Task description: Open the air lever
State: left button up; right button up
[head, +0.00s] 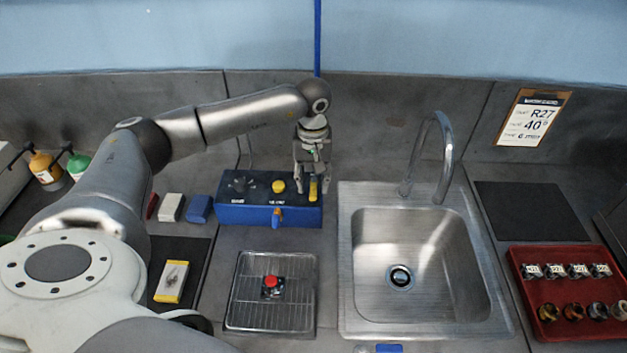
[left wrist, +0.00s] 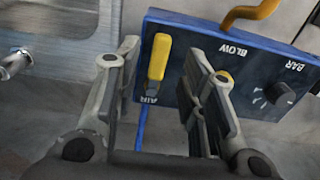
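The yellow air lever (head: 313,189) is at the right end of the blue box (head: 262,215) on the bench. In the left wrist view the lever (left wrist: 158,57) lies along the box face beside the label AIR. My left gripper (head: 312,182) is over that end of the box, pointing down. Its two fingers (left wrist: 161,52) are apart, one on each side of the lever, with gaps showing in the left wrist view. I cannot tell how far down the fingers reach around it. My right gripper is not in view.
The box also carries a black knob (head: 240,184), a yellow button (head: 278,186) and an orange spout (head: 277,217) at its front. A sink (head: 356,290) with a tall tap (head: 447,150) stands close on the right. A wire rack (head: 245,315) lies in front.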

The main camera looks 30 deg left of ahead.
aim_at(313, 187)
pick_arm(q)
jog(key=shift+f+p, duration=0.35)
jog(key=shift+f, duration=1.05)
jog(key=shift+c, duration=0.5)
grip_shut()
